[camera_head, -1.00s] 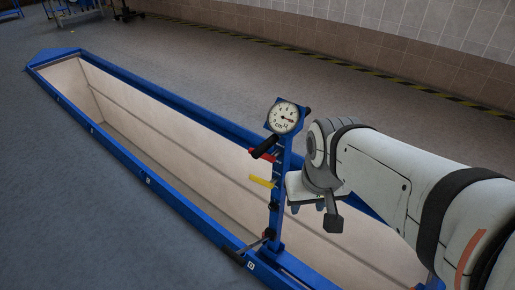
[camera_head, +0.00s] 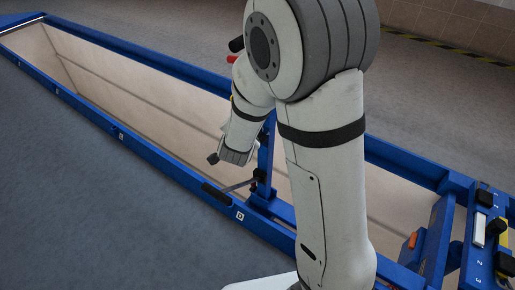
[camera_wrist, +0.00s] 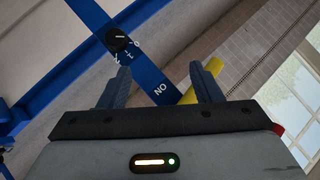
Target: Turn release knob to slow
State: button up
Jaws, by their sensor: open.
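The release knob (camera_wrist: 118,40) is a small black dial with a white pointer line and white marks beside it, on a blue post (camera_wrist: 152,80) in the wrist view. I cannot read which setting it points to. My gripper (camera_wrist: 161,68) is open and empty. The knob lies beyond its fingertips, up and left of the gap, and nothing touches it. In the head view my arm's end (camera_head: 238,145) is low beside the jack's post (camera_head: 266,155). My own arm hides the gauge and much of the post there, and the fingers are not clear.
A yellow lever (camera_wrist: 200,82) shows behind my right finger in the wrist view. The blue-framed pit (camera_head: 160,95) runs back left. Another blue unit with controls (camera_head: 483,235) stands at right.

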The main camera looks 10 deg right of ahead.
notch_tip(320, 180, down, 11)
jog(key=d+m+t+h+b, duration=0.1)
jog(key=d+m+h+b, duration=0.15)
jog(key=h+b, duration=0.3)
jog(key=b+x, duration=0.2)
jog(key=x, duration=0.5)
jog(key=shift+w+m+y, duration=0.35)
jog(key=shift+w+m, duration=0.1)
jog(key=shift+w, duration=0.05)
